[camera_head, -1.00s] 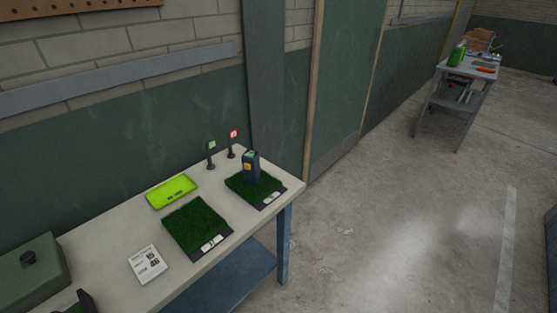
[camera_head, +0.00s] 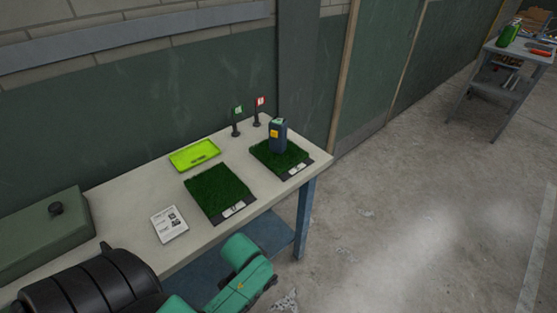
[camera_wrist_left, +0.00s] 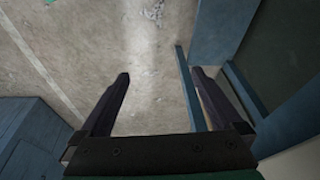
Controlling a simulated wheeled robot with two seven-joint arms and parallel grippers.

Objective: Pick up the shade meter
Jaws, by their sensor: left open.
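The shade meter, seemingly the dark blue-grey block with a yellow patch (camera_head: 278,135), stands upright on the right-hand turf tile (camera_head: 300,171) in the head view. My left arm comes in at the bottom left of that view, below the table, apart from the meter. Its gripper does not show clearly there. In the left wrist view my left gripper (camera_wrist_left: 160,73) is open and empty, with concrete floor and a blue table leg behind its fingers. The meter is not in the wrist view. My right gripper is not in view.
On the table (camera_head: 140,195) are a second turf tile (camera_head: 218,192), a lime tray (camera_head: 194,155), a printed card (camera_head: 169,224), a green flag (camera_head: 236,122), a red flag (camera_head: 258,112) and a green case (camera_head: 40,230). A cart (camera_head: 485,88) stands far right. Floor between is clear.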

